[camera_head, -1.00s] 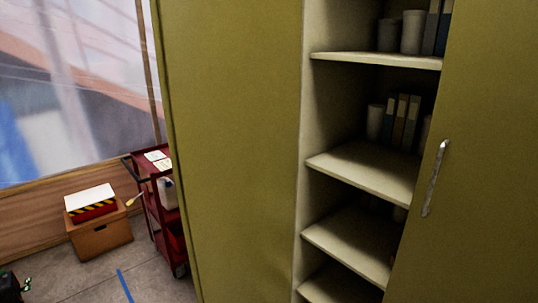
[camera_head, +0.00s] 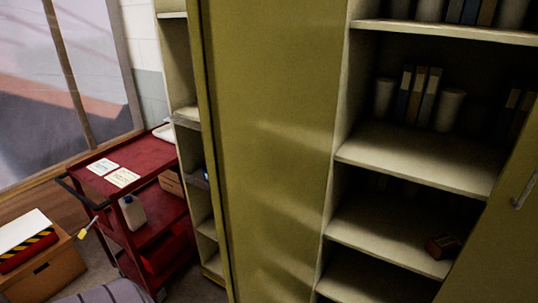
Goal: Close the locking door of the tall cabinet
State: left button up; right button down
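The tall cabinet is olive green with cream shelves (camera_head: 420,158) exposed in the middle and right of the head view. A wide olive panel (camera_head: 270,130) stands left of this opening. A door with a metal handle (camera_head: 525,190) cuts in at the lower right edge of the view. This door stands open, with the shelves showing beyond its edge. Most of the door is out of frame. Neither of my grippers can be made out in the view.
Books (camera_head: 417,95), cups and a small reddish box (camera_head: 442,246) sit on the shelves. More shelves (camera_head: 185,117) show left of the panel. A red cart (camera_head: 150,150) and a cardboard box (camera_head: 48,275) stand at the left. A grey ribbed shape shows at the bottom left.

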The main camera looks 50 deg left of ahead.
aim_at(267, 73)
jog(key=k+j, duration=0.1)
jog(key=j, duration=0.3)
jog(key=k+j, duration=0.1)
jog(key=j, duration=0.75)
jog(key=k+j+z, duration=0.1)
jog(key=j, duration=0.3)
jog(key=k+j, duration=0.15)
jog(key=j, duration=0.25)
